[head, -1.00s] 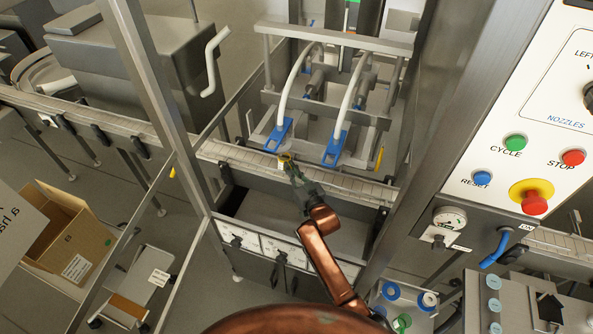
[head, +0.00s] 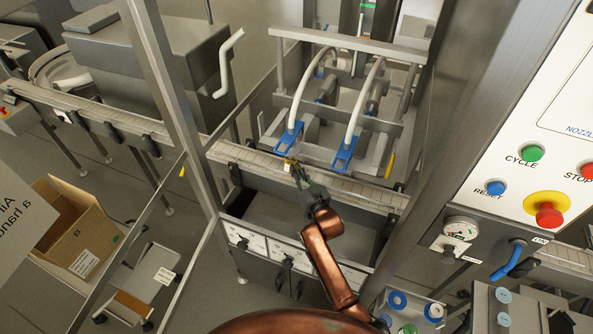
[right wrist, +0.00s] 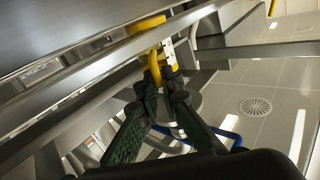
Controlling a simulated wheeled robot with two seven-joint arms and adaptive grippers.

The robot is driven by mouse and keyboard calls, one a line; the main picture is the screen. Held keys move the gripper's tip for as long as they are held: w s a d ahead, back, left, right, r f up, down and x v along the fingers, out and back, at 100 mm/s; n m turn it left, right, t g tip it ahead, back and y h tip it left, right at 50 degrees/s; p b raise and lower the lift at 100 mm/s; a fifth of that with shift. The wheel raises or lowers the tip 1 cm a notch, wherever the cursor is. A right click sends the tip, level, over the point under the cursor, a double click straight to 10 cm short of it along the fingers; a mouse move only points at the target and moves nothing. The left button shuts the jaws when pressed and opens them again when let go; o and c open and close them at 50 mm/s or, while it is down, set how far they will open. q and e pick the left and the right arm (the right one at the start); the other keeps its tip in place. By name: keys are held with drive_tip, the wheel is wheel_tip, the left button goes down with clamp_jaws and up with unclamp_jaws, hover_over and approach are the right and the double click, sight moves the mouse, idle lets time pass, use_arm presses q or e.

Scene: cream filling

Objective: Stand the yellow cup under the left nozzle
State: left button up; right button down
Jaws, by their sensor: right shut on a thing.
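The yellow cup (head: 289,161) is small in the head view, at the conveyor just below the left nozzle (head: 288,137), which is blue. The right wrist view shows the yellow cup (right wrist: 150,42) larger, with its handle toward my fingers. My right gripper (head: 295,170) is shut on the cup; its dark green fingers close at the handle in the right wrist view (right wrist: 160,82). Whether the cup's base touches the belt I cannot tell. The right nozzle (head: 345,154) is to the right, with nothing visible under it. My left gripper is not in view.
The conveyor (head: 350,191) runs across under the nozzles, with a metal rail along its front. Steel frame posts stand left (head: 160,75) and right. The control panel (head: 560,120) with coloured buttons is at right. An open cardboard box (head: 75,225) is at lower left.

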drive_tip(key=shift+d+f, duration=0.1)
drive_tip(key=shift+d, duration=0.1)
drive_tip(key=c, duration=2)
unclamp_jaws()
drive_tip(key=shift+c, duration=0.2)
drive_tip(key=v, duration=1.2)
